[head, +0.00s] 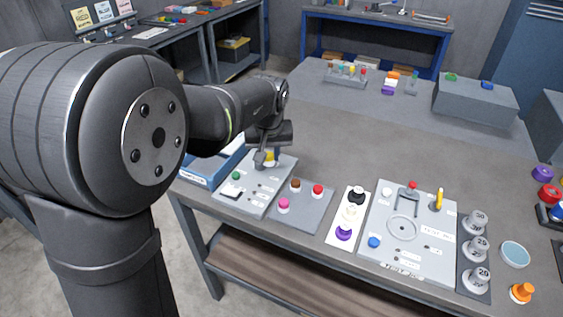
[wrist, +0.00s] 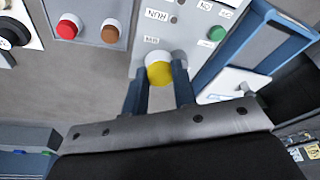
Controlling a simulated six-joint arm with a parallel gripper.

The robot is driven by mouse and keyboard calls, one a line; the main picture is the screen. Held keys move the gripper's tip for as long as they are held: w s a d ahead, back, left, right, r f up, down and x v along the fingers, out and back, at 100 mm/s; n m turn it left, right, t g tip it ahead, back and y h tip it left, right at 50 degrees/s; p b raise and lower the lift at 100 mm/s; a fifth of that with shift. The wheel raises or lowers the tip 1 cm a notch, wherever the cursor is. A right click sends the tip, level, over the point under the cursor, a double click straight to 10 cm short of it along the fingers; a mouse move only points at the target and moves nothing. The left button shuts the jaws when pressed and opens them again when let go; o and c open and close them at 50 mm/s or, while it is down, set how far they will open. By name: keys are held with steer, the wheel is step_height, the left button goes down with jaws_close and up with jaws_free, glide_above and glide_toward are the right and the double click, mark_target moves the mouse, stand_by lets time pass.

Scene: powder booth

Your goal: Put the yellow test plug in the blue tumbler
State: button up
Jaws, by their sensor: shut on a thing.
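The yellow test plug (wrist: 160,74) is between the two fingers of my gripper (wrist: 160,85), which is shut on it. A pale round collar shows beside the plug, over the grey labelled panel (wrist: 146,26). I cannot tell whether the plug is clear of the panel. In the head view, my gripper (head: 263,159) is low over the far part of this panel (head: 262,200), and a bit of the yellow plug (head: 270,156) shows. A round light-blue cup (head: 515,254), probably the blue tumbler, stands at the right of the table, far from my gripper.
A blue-rimmed tray (head: 205,181) lies left of the panel. A grey plate (head: 300,212) with brown, red and pink knobs is to its right. A white strip, a larger panel (head: 440,255) and grey weights (head: 477,247) lie before the cup.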

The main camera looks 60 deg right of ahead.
steer(key=w+a+f+n, duration=0.1)
steer(key=w+f, duration=0.1)
steer(key=w, duration=2)
steer(key=shift+s+f, duration=0.2)
steer(key=shift+f, duration=2.85)
steer(key=shift+f, duration=0.6)
steer(key=o, duration=1)
steer(key=shift+o, duration=0.2)
steer(key=o, duration=0.5)
